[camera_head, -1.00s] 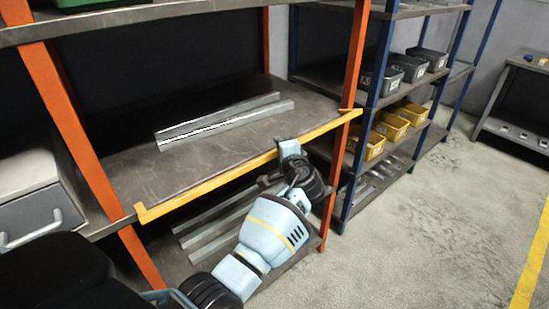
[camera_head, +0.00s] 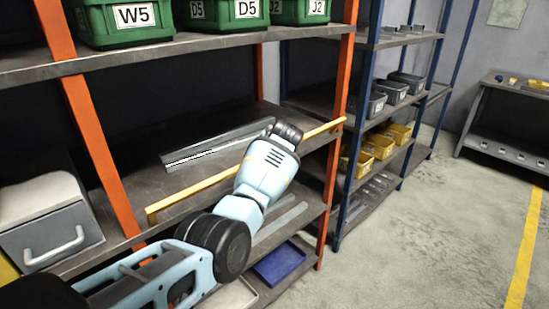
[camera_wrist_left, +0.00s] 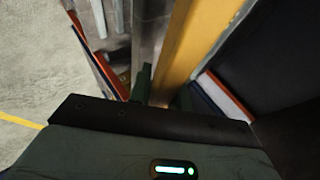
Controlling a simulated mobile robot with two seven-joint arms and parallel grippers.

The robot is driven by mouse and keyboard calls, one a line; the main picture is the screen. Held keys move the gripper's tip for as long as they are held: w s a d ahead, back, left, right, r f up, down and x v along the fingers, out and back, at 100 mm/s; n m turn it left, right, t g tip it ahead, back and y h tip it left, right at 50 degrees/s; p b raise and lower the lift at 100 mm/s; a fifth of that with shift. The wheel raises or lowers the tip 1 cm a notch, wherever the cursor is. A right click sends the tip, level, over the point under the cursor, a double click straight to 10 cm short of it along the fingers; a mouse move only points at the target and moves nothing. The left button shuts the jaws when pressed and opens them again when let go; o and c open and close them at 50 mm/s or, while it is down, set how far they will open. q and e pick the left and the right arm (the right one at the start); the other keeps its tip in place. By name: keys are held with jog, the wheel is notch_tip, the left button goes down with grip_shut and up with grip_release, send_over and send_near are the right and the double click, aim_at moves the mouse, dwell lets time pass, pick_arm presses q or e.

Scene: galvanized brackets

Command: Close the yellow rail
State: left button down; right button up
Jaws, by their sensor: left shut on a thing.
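The yellow rail (camera_head: 192,193) runs along the front of the middle shelf (camera_head: 140,190) of the orange-post rack. It stands slightly above the shelf's front edge, with a gap below it. My left arm crosses in front of the rail and hides part of it and the fingers in the head view. In the left wrist view the rail (camera_wrist_left: 187,42) passes between the fingers of my left gripper (camera_wrist_left: 164,92), which is shut on it. My right gripper is not in view.
Galvanized lengths (camera_head: 215,145) lie on the middle shelf behind the rail. Green bins (camera_head: 125,20) stand on the shelf above. A blue tray (camera_head: 279,264) is on the lower shelf. A grey box (camera_head: 45,222) is at left. The floor (camera_head: 420,240) at right is clear.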

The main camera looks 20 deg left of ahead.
pick_arm(q)
jog(key=a+h, duration=0.1)
jog(key=g+h+b, duration=0.1)
jog(key=w+a+h, duration=0.1)
jog(key=shift+a+r+n+g, duration=0.3)
jog(key=shift+r+n+g, duration=0.1)
jog(key=shift+a+b, duration=0.1)
jog(key=shift+b, duration=0.25)
jog(key=shift+a, duration=0.1)
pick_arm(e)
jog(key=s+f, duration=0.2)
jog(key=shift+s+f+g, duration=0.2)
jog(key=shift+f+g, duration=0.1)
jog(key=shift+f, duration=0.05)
pick_arm(q)
jog(key=shift+w+a+r, duration=0.1)
jog(key=shift+a, duration=0.05)
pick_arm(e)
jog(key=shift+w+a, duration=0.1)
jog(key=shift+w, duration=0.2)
pick_arm(q)
jog(key=shift+b, duration=0.3)
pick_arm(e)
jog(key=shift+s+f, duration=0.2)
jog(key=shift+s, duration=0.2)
pick_arm(q)
jog(key=shift+f, duration=0.2)
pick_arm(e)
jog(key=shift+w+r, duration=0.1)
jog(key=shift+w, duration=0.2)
